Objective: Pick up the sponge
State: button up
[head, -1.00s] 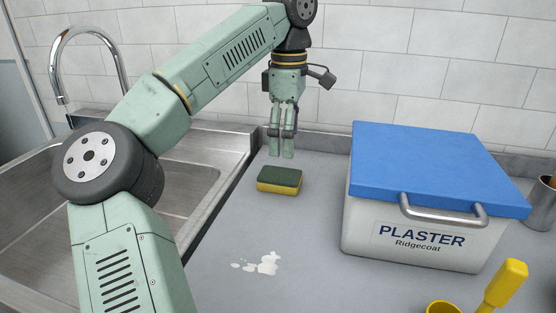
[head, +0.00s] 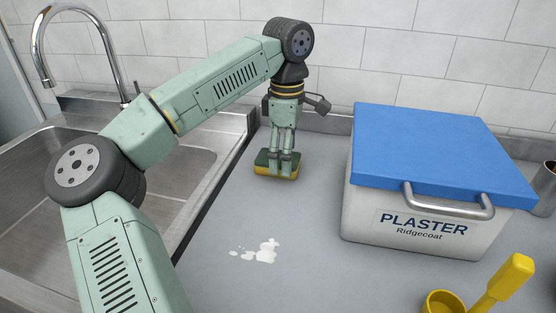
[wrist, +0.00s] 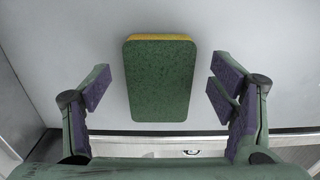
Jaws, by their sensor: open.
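The sponge lies flat on the grey counter, green scouring side up and yellow below. In the head view the sponge (head: 262,169) is partly hidden behind my fingers. My gripper (head: 281,174) points straight down, with its fingers low over the sponge. In the wrist view the sponge (wrist: 160,82) sits between the open fingers of my gripper (wrist: 162,92), with a gap on each side. The gripper holds nothing. I cannot tell how far the fingertips are above the counter.
A white plaster box (head: 365,222) with a blue lid (head: 440,150) stands to the right. A steel sink (head: 190,190) is at the left. A white spill (head: 262,251) lies in front of the sponge. A yellow cup (head: 441,302) and a yellow-handled tool (head: 511,277) are at the front right.

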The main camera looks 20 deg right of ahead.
jog(key=shift+f, duration=0.55)
jog(key=shift+c, duration=0.6)
jog(key=c, duration=0.7)
notch_tip(320, 180, up, 10)
jog(key=b, duration=0.1)
